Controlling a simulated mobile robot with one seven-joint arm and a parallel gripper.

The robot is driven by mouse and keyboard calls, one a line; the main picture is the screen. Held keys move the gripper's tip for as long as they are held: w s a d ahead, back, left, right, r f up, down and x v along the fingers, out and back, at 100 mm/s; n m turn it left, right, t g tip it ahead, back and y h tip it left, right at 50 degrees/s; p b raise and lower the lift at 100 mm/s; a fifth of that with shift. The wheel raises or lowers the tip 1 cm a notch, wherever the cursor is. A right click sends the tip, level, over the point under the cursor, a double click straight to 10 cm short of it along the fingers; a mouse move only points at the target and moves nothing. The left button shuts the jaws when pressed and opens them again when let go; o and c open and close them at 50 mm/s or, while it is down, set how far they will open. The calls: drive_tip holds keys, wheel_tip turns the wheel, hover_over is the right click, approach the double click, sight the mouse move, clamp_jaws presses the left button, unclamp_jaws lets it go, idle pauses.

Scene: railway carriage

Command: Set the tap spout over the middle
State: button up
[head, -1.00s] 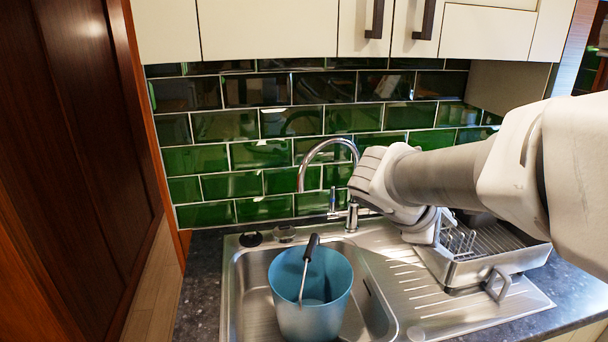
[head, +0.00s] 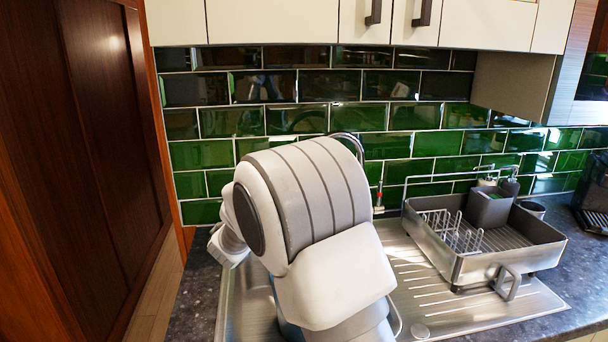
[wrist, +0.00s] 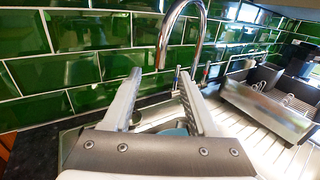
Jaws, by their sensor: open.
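The chrome tap spout (wrist: 162,48) arches in the wrist view, its free end hanging between the two fingers of my gripper (wrist: 159,78). The fingers are open, one on each side of the spout, with a gap showing on both sides. Whether either finger touches it I cannot tell. In the head view only the top of the tap (head: 352,142) shows above my arm, which hides the spout end and my fingers. The steel sink (head: 243,304) is mostly hidden behind my arm. A sliver of the blue bucket (wrist: 176,132) shows beyond my gripper in the wrist view.
A steel dish rack (head: 463,272) with wire dividers and a grey holder (head: 489,208) stands on the drainboard (head: 412,277) to the right. Green tiles (head: 412,145) close the back. Cream cupboards (head: 270,22) hang above. A dark wooden panel (head: 95,150) stands at left.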

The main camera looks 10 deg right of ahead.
drive_tip(key=p+x, duration=0.1)
drive_tip(key=x, duration=1.4)
drive_tip(key=shift+d, duration=0.1)
clamp_jaws()
idle(0.8)
